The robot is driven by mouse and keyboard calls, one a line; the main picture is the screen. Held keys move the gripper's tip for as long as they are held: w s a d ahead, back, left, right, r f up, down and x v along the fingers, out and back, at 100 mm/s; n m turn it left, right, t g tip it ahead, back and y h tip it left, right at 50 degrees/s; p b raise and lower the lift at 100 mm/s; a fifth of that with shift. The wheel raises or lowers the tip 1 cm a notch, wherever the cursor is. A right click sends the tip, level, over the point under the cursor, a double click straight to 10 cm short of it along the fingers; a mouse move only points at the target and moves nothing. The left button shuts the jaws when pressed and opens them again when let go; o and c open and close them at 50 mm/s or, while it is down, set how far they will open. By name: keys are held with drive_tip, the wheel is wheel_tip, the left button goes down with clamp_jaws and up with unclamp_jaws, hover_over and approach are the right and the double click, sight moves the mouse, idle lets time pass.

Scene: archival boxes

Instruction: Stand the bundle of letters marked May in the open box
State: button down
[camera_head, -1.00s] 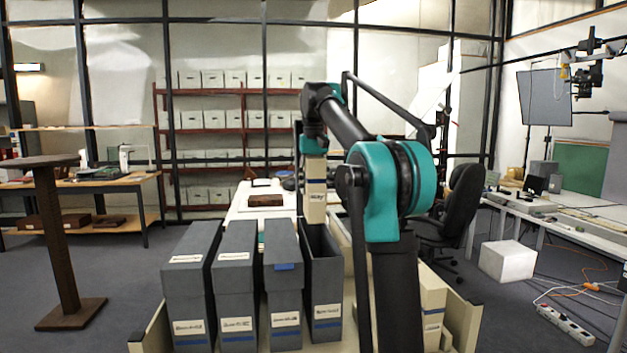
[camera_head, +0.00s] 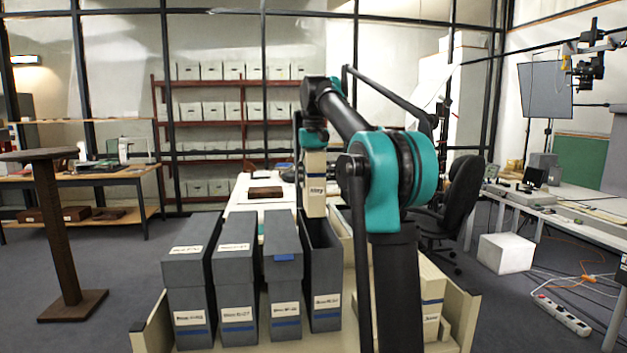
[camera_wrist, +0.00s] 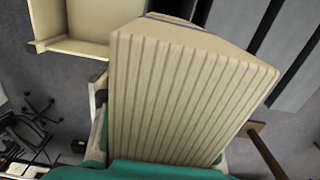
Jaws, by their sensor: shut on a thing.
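The bundle of letters marked May (camera_head: 315,188) is cream with a dark blue band and hangs upright from my gripper (camera_head: 313,146). My gripper is shut on its top end. In the wrist view the bundle's ribbed cream edges (camera_wrist: 190,95) fill the middle and hide most of the fingers. The open box (camera_head: 325,290) is dark grey, with a label and blue stripe, at the right end of a row of boxes. In the head view the bundle appears over the open box's far part, its lower end near the rim. I cannot tell whether it has entered.
Several closed grey boxes (camera_head: 236,285) stand to the left of the open one, in a cream tray (camera_head: 151,325). More cream bundles (camera_head: 433,300) stand at the right, partly behind my arm. A white table (camera_head: 240,195) lies beyond.

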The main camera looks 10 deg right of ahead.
drive_tip(key=shift+f, duration=0.2)
drive_tip(key=shift+f, duration=1.3)
drive_tip(key=shift+f, duration=0.25)
drive_tip(key=shift+f, duration=1.2)
drive_tip(key=shift+f, duration=0.15)
drive_tip(key=shift+f, duration=1.35)
drive_tip(key=c, duration=0.7)
unclamp_jaws()
